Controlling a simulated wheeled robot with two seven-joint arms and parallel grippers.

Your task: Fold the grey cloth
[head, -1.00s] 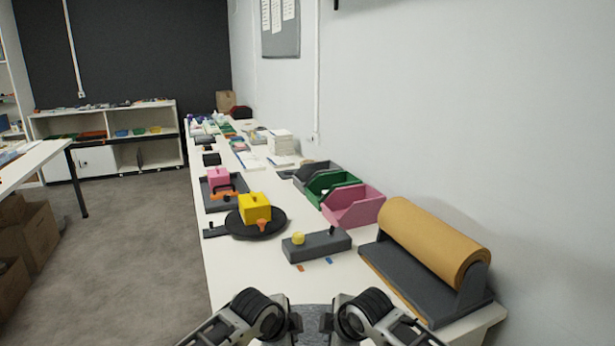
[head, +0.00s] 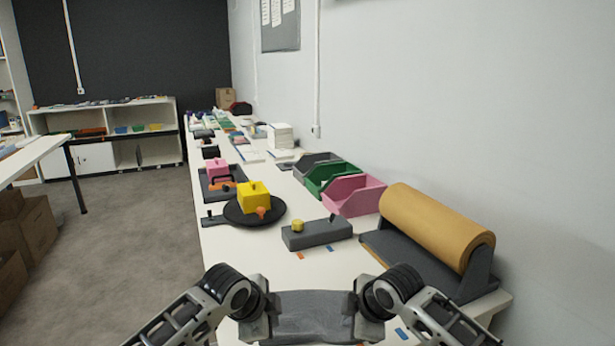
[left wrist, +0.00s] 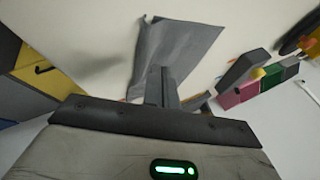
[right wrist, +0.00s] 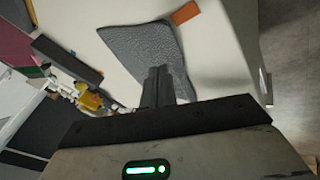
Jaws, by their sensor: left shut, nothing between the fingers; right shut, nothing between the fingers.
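The grey cloth (head: 313,312) lies at the near end of the white table, between my two grippers in the head view. My left gripper (head: 264,312) is at its left side and my right gripper (head: 362,314) at its right side. In the left wrist view the cloth (left wrist: 178,48) spreads beyond the closed fingers (left wrist: 160,84). In the right wrist view the textured cloth (right wrist: 142,48) lies beyond the closed fingers (right wrist: 157,84). Both grippers are shut and empty. The fingers overlap the cloth's near edge in the wrist views; whether they touch it is unclear.
A brown paper roll on a grey stand (head: 435,228) is at the right. A grey block with a yellow knob (head: 318,235) lies behind the cloth. A black pan (head: 242,213) holds a yellow block, and pink (head: 352,196) and green bins stand behind.

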